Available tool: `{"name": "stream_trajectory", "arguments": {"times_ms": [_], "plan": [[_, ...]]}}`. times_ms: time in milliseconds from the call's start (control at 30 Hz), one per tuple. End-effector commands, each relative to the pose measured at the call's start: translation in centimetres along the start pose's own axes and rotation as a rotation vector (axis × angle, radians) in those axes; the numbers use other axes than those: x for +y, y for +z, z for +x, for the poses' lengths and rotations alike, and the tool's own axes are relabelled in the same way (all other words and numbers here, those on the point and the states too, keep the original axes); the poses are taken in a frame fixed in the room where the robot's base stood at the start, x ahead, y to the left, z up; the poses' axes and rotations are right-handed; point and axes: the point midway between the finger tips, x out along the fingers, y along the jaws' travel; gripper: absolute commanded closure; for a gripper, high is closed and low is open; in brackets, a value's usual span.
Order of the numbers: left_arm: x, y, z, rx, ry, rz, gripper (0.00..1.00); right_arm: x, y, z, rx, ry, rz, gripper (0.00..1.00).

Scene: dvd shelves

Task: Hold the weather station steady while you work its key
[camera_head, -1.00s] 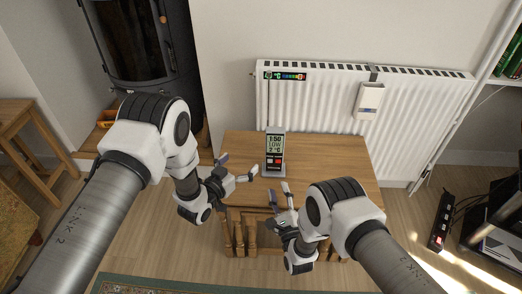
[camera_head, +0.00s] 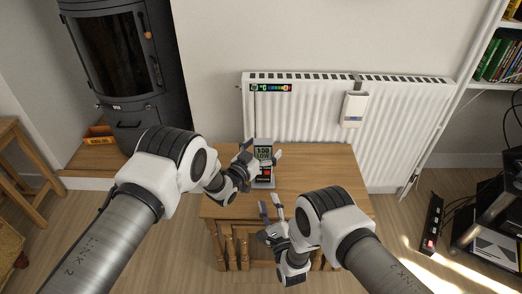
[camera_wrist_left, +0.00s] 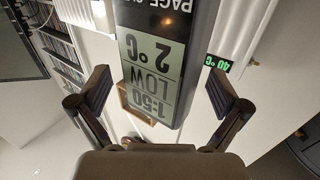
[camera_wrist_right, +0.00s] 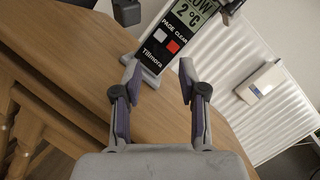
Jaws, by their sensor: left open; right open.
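The weather station (camera_head: 264,153) is a slim grey upright unit on the wooden table (camera_head: 320,180). Its screen reads 1:50, LOW, 2 °C; it also shows upside down in the left wrist view (camera_wrist_left: 155,60). In the right wrist view the station (camera_wrist_right: 155,60) has a white key (camera_wrist_right: 160,36) and a red key (camera_wrist_right: 173,46) below the PAGE and CLEAR labels. My left gripper (camera_head: 262,150) is open, its fingers on either side of the station's upper part, with gaps visible in the left wrist view. My right gripper (camera_head: 271,207) is open and empty, low in front of the station.
A white radiator (camera_head: 310,115) with a temperature strip (camera_head: 270,87) and a small white box (camera_head: 354,108) stands behind the table. A black stove (camera_head: 120,65) is at the left. The tabletop right of the station is clear.

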Motion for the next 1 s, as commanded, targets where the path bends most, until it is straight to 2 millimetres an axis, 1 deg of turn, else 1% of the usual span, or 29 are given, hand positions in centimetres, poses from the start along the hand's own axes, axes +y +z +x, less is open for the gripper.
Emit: {"name": "stream_trajectory", "arguments": {"times_ms": [33, 67, 100, 167, 200, 267, 300, 333, 367, 400, 433, 467, 1000], "plan": [[0.00, -0.01, -0.01, 0.000, 0.000, 0.000, 0.00, 0.00, 0.00, 0.00, 0.000, 0.000, 0.000, 0.58], [0.00, -0.01, -0.01, 0.000, 0.000, 0.000, 0.11, 0.00, 0.00, 0.00, 0.000, 0.000, 0.000, 0.58], [0.00, -0.01, -0.01, 0.000, 0.000, 0.000, 0.25, 0.00, 0.00, 0.00, 0.000, 0.000, 0.000, 0.58], [0.00, -0.01, -0.02, 0.000, 0.000, 0.000, 0.46, 0.01, 0.01, 0.00, 0.000, 0.000, 0.000, 0.58], [0.00, -0.01, -0.02, 0.000, 0.000, 0.000, 0.61, 0.01, 0.01, 0.00, 0.000, 0.000, 0.000, 0.58], [-0.01, 0.00, -0.03, 0.000, 0.000, 0.000, 0.82, 0.00, 0.00, 0.00, 0.000, 0.000, 0.000, 0.58], [0.00, 0.00, -0.03, 0.000, 0.000, 0.000, 0.83, 0.00, 0.00, 0.00, 0.000, 0.000, 0.000, 0.58], [0.00, 0.00, -0.03, 0.000, 0.000, 0.000, 0.83, 0.00, 0.00, 0.00, 0.000, 0.000, 0.000, 0.62], [-0.01, 0.00, -0.04, 0.000, 0.000, 0.000, 0.83, 0.00, 0.00, 0.00, 0.000, 0.000, 0.000, 0.72], [-0.01, 0.00, -0.04, 0.000, 0.000, 0.000, 0.83, 0.00, 0.00, 0.00, 0.000, 0.000, 0.000, 0.87], [-0.01, 0.00, -0.04, 0.000, 0.000, 0.000, 0.83, 0.00, 0.00, 0.00, 0.000, 0.000, 0.000, 0.97], [-0.01, 0.00, -0.04, 0.000, 0.000, 0.000, 0.83, 0.01, 0.00, 0.00, 0.000, 0.000, 0.000, 1.00], [-0.01, 0.02, -0.05, -0.001, 0.000, 0.000, 0.83, 0.00, 0.00, 0.00, 0.000, 0.000, 0.000, 1.00]]}}
